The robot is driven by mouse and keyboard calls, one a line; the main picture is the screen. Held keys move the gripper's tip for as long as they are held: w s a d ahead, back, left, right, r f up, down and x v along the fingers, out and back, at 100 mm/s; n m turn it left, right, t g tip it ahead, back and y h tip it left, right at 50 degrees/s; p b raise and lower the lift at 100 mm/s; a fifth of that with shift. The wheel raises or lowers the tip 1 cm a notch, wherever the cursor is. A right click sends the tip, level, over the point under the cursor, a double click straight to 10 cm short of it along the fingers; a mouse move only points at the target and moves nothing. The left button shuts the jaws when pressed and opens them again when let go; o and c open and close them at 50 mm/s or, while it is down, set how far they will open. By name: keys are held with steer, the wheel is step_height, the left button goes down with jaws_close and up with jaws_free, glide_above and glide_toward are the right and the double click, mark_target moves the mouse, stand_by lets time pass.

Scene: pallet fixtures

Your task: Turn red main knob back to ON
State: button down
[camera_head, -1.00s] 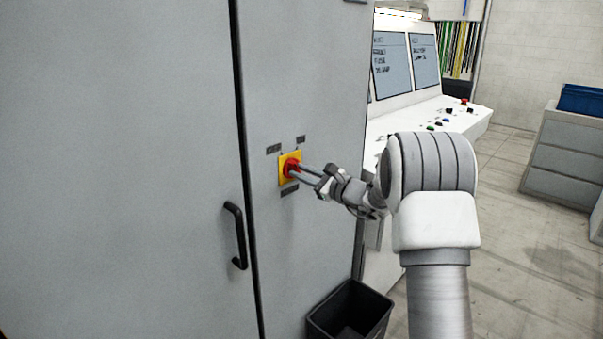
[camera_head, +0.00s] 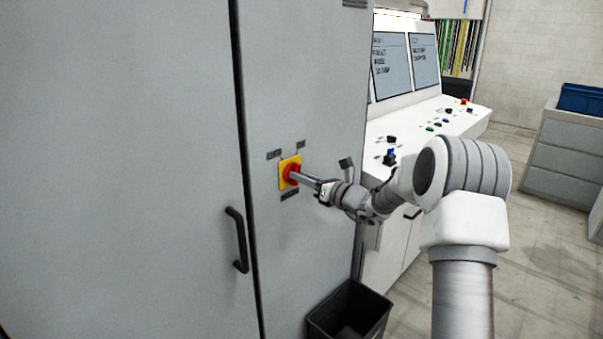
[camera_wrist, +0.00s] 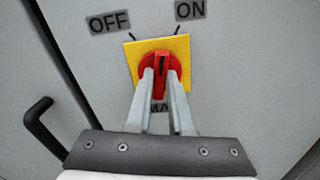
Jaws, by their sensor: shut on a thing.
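The red main knob (camera_wrist: 161,70) sits on a square yellow plate (camera_wrist: 183,48) on the grey cabinet door. In the wrist view its grip stands roughly upright, pointing between the OFF label (camera_wrist: 108,21) and the ON label (camera_wrist: 190,9), a little nearer the ON mark. My gripper (camera_wrist: 163,80) is shut on the knob, one finger on each side of its grip. In the head view the knob (camera_head: 292,174) is partly hidden by my gripper (camera_head: 299,177), which reaches it from the right.
A black door handle (camera_head: 236,240) is at the lower left of the knob. A black bin (camera_head: 349,312) stands on the floor below. A white control console (camera_head: 430,125) with buttons and screens stands behind my arm. The door face around the plate is clear.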

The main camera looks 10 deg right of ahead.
steer(key=shift+m+p, duration=0.95)
steer(key=shift+m, duration=0.65)
steer(key=c, duration=0.8)
jaws_free()
steer(key=shift+s+d, duration=0.1)
steer(key=b+v, duration=0.2)
steer(key=v, duration=1.5)
